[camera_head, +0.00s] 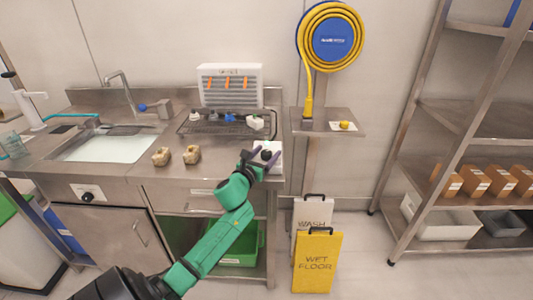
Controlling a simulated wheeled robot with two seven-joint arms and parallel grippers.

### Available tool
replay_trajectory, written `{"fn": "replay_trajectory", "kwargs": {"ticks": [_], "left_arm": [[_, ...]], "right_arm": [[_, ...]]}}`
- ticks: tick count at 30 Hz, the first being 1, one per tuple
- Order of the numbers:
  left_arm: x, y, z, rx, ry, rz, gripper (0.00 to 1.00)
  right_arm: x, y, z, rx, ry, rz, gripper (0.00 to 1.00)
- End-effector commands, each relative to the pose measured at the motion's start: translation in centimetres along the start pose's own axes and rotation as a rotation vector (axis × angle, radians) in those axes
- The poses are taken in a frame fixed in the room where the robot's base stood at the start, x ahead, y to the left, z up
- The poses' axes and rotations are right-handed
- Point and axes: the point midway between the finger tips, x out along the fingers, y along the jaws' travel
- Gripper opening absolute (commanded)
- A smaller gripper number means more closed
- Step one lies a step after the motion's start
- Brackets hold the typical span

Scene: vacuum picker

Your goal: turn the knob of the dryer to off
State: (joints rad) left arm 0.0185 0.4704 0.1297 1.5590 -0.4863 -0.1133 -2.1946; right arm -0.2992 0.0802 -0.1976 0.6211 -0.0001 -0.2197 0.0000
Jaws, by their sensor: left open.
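A white control box (275,149) sits at the front right corner of the steel counter. A dark round knob (266,155) shows on its face. My left gripper (263,162), with purple fingers, reaches up to the box from below. It is open, with its fingers close around the knob; I cannot tell whether they touch it. The knob's pointer and markings are too small to read. A white slatted unit (230,85) with orange pieces, possibly the dryer, stands behind a wire rack on the counter. My right gripper is not in view.
The wire rack (205,127) holds several small parts. Two tan lumps (191,154) lie left of my gripper. A sink (105,148) is at the left. A small shelf (325,124) and a yellow floor sign (316,264) stand to the right.

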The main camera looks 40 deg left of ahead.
Motion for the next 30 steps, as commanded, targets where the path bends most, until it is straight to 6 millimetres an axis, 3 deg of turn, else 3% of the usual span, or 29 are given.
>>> {"fn": "replay_trajectory", "kwargs": {"ticks": [5, 9, 11, 22, 30], "left_arm": [[0.0, 0.0, -0.1, 0.0, 0.001, 0.0, 0.76], [0.0, 0.0, -0.1, -0.001, 0.001, 0.0, 0.22], [0.0, 0.0, -0.1, -0.001, 0.001, 0.0, 0.0], [0.0, -0.1, -0.3, -0.001, 0.001, 0.041, 0.0], [0.0, -0.1, -0.5, -0.004, 0.0, 0.193, 0.0]], "right_arm": [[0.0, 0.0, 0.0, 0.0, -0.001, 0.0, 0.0], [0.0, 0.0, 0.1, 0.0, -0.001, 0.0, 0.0], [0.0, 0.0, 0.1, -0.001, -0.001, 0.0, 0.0], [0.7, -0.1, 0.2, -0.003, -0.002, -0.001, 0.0], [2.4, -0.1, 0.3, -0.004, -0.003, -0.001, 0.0]]}}
